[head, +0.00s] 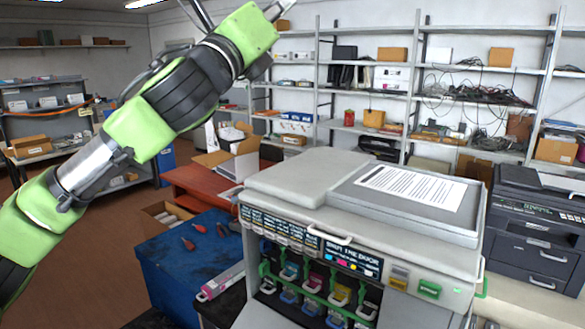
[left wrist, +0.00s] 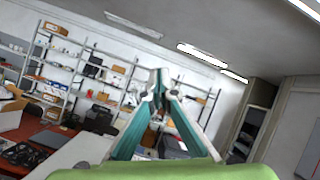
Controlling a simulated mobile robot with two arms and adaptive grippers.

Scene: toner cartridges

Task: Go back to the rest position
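My left arm (head: 150,125) rises from the lower left to the top of the head view, high above the floor and left of the printer. In the left wrist view my left gripper (left wrist: 158,78) has its two teal fingers meeting at the tips, with nothing seen between them. My right gripper is not in view. The large grey printer (head: 345,215) stands with its front open. Several toner cartridges sit in its slots, among them a magenta one (head: 313,281) and a yellow one (head: 340,293). A pink tube-like item (head: 222,282) lies beside the printer.
A blue-topped table (head: 185,265) with several small red tools stands left of the printer, near a red table (head: 200,184). A black printer (head: 535,230) is at right. Shelves (head: 400,94) line the back wall. Open floor (head: 100,235) lies at left.

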